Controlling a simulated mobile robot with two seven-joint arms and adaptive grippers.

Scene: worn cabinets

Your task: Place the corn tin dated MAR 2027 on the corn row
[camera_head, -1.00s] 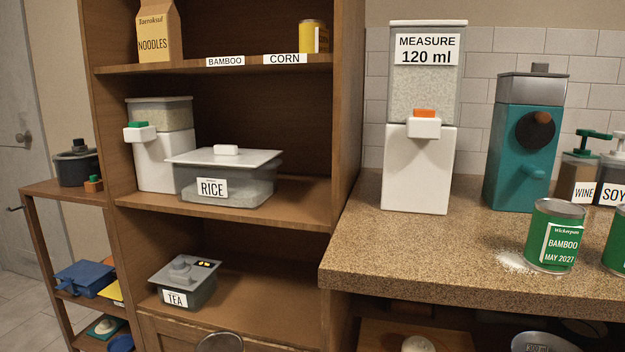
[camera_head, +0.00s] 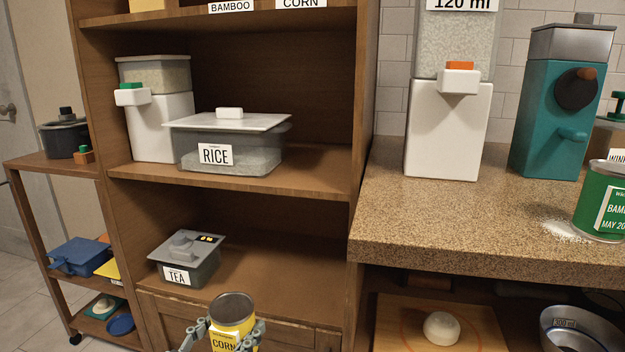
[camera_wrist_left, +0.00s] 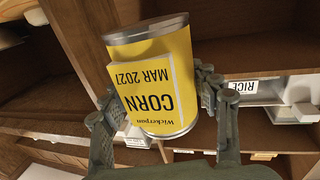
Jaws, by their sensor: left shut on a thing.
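A yellow corn tin (camera_head: 232,318) with a grey metal lid shows at the bottom of the head view. My left gripper (camera_head: 222,335) is shut around its sides, in front of the lower cabinet. In the left wrist view the tin (camera_wrist_left: 178,60) reads CORN, MAR 2027 upside down, between the two fingers of my left gripper (camera_wrist_left: 155,108). The CORN row label (camera_head: 301,3) is on the upper shelf's front edge, cut by the top of the head view. What stands on that row is out of view now. My right gripper is not in view.
The BAMBOO label (camera_head: 231,6) is left of the CORN label. Below stand a RICE container (camera_head: 230,150), a white dispenser (camera_head: 160,125) and a TEA box (camera_head: 187,262). A green bamboo tin (camera_head: 600,205) stands on the counter (camera_head: 450,215) at right.

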